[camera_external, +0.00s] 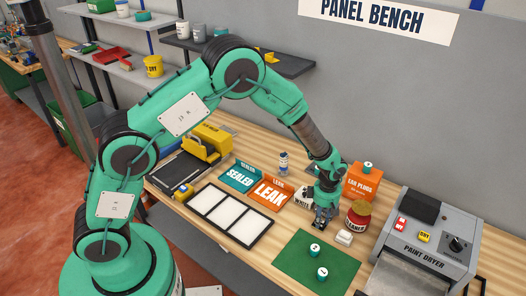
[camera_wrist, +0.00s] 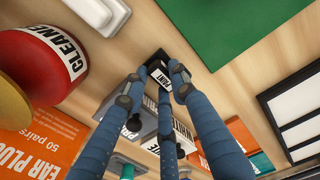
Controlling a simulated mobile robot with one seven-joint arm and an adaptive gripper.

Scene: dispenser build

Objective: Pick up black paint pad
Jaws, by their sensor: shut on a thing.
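The black paint pad (camera_external: 317,225) is on the wooden bench beneath my gripper (camera_external: 324,212). In the wrist view the black pad (camera_wrist: 155,60), with a white label on which "PAINT" can be read, lies at the tips of the blue fingers. My gripper (camera_wrist: 157,85) is shut on it. The fingers cover part of the pad, and I cannot tell whether it still touches the bench.
A white pad (camera_external: 344,237) and a red cleaner jar (camera_external: 358,217) stand to the right. A white-labelled container (camera_external: 302,198) is close on the left. A green mat (camera_external: 298,268) lies in front, with two small jars. A paint dryer (camera_external: 425,240) is at right.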

